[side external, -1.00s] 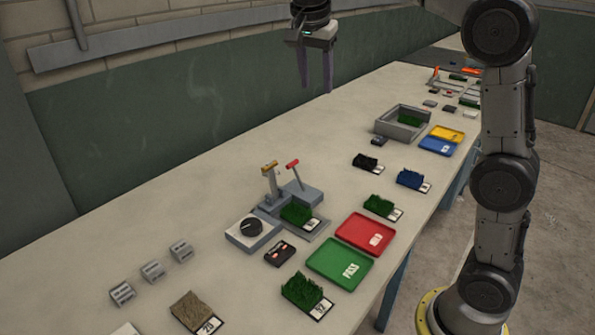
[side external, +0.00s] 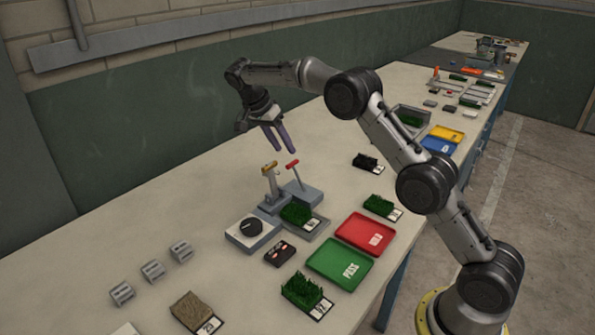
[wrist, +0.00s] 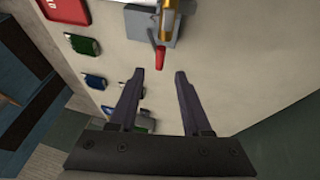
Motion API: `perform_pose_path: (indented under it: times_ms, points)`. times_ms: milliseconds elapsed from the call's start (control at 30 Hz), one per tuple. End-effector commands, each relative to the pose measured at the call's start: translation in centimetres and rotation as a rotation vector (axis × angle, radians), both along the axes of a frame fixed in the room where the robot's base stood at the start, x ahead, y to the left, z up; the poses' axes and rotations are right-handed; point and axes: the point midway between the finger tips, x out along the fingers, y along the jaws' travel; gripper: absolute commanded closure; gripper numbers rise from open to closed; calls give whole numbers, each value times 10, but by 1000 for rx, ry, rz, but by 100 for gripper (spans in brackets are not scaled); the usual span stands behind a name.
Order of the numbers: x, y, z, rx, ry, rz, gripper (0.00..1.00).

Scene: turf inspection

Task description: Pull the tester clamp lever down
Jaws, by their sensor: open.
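The tester (side external: 317,226) is a grey device with a green turf sample (side external: 297,213) on its plate. Two levers rise from its back, one with a red handle (side external: 292,163) and one with a brass-coloured head (side external: 270,167). Both stand raised; no label shows which is the clamp lever. My gripper (side external: 287,149) is open and empty, pointing down just above the levers. In the wrist view the red handle (wrist: 160,57) appears just beyond the gap between my fingertips (wrist: 160,73), with the brass-coloured head (wrist: 167,22) farther up. No contact shows.
A dial unit (side external: 253,234) and a small dark box (side external: 279,254) sit beside the tester. Red (side external: 366,234) and green (side external: 342,264) trays lie in front. Turf samples stand around. The bench behind the levers, toward the wall, is clear.

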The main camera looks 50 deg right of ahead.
Motion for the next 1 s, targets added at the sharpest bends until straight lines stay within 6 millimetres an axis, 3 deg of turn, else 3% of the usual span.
perform_pose_path:
  times_ms: [300,500,700,1000]
  points:
    - [-13,-25,-58,1,4,-2,52]
    - [-18,-36,-85,0,2,-1,52]
    - [-20,-42,-97,0,0,0,52]
    - [-20,-42,-99,0,0,0,52]
